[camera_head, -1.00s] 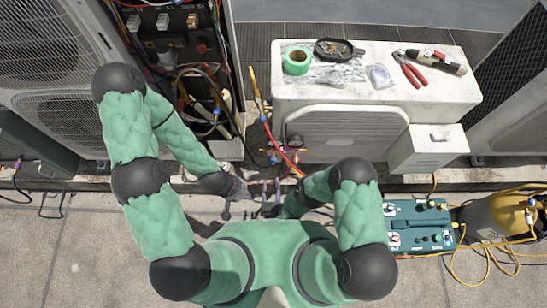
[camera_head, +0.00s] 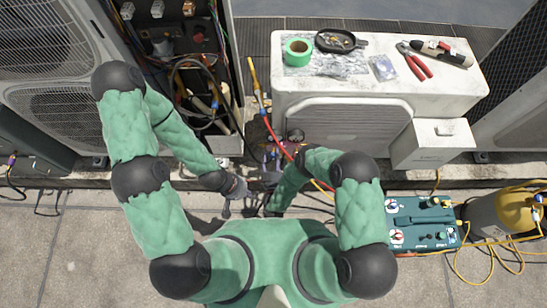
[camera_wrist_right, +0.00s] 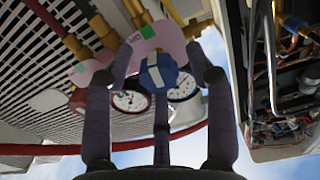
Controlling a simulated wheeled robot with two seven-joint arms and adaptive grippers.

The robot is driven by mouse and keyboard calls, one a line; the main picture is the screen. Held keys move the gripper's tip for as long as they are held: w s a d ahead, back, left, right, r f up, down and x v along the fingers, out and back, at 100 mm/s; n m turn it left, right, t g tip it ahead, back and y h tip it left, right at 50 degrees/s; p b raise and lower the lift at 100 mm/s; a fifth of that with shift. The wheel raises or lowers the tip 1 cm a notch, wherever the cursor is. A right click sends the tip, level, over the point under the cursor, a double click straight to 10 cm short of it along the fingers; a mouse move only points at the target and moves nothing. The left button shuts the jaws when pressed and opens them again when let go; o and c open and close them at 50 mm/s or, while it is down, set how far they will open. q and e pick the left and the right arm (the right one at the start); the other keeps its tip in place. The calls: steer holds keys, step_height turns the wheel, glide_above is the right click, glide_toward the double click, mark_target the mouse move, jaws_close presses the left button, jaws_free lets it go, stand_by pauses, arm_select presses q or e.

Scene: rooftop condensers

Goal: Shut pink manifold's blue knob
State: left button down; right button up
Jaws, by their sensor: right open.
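The pink manifold (camera_wrist_right: 170,42) shows in the right wrist view, with two dial gauges and brass fittings. Its blue knob (camera_wrist_right: 158,73), with a white stripe, faces my right gripper (camera_wrist_right: 163,67). That gripper is open, with a finger on each side of the knob and a third finger below. Whether the fingers touch the knob is not clear. In the head view the right gripper (camera_head: 268,178) is at the manifold, largely hidden by the arm and hoses. My left gripper (camera_head: 235,195) hangs lower and to the left, away from the manifold; its finger opening is unclear.
A white condenser unit (camera_head: 452,82) carries green tape (camera_head: 298,51), a black dish (camera_head: 340,41) and red pliers (camera_head: 414,61). An open electrical cabinet (camera_head: 190,60) stands left. A teal pump box (camera_head: 422,222) and yellow cylinder (camera_head: 497,215) are at right. Red and yellow hoses run near the manifold.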

steer(key=shift+w, duration=0.1)
jaws_close()
stand_by(0.3)
